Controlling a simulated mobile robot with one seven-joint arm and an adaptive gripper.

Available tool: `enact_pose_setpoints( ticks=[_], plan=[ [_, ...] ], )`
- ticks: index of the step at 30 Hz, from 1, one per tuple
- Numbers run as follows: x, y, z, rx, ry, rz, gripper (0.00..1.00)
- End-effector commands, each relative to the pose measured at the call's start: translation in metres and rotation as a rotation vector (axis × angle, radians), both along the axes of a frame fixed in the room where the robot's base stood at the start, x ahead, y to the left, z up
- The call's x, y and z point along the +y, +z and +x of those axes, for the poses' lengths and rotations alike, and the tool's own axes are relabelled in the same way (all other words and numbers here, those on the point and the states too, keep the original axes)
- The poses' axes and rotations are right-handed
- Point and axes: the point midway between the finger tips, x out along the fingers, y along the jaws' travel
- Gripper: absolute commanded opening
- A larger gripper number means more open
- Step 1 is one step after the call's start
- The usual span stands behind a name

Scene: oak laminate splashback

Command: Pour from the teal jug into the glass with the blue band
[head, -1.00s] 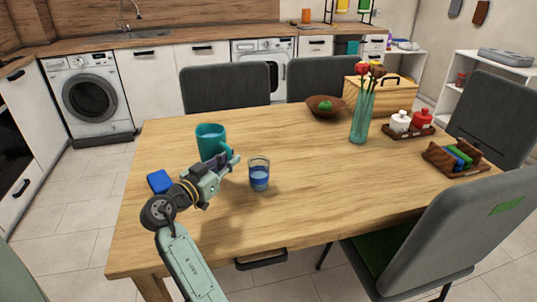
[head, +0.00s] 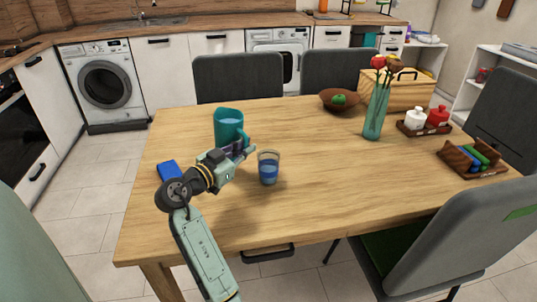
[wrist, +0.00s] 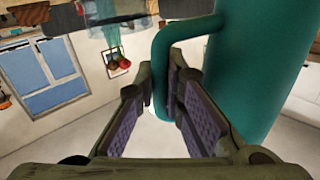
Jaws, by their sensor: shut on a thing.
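The teal jug (head: 228,122) is over the left part of the table, roughly upright, with pale liquid showing inside its mouth. Its lower part is partly hidden behind my gripper (head: 248,150). My gripper is shut on the jug's handle. In the wrist view the handle (wrist: 160,60) passes between the fingers (wrist: 172,92), with the jug's body (wrist: 245,70) at the right. The glass with the blue band (head: 268,168) stands upright on the table, just right of my gripper and apart from the jug.
A blue block (head: 170,170) lies left of my wrist on the wooden table (head: 320,185). A teal vase with flowers (head: 376,112), a brown bowl (head: 340,100), a wooden box (head: 400,92) and a condiment tray (head: 424,130) stand farther right. The table right of the glass is clear.

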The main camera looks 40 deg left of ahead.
Motion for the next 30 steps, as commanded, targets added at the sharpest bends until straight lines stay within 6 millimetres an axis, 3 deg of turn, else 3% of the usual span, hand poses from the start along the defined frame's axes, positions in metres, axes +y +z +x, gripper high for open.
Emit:
enact_pose_setpoints(
  ticks=[13,18,30],
  plan=[
    [-0.0075,0.0109,0.0023,0.070,0.001,0.216,0.00],
    [-0.0097,0.0023,0.0030,0.096,0.002,0.289,0.00],
    [-0.0107,0.0017,0.0034,0.105,0.004,0.317,0.00]
  ],
)
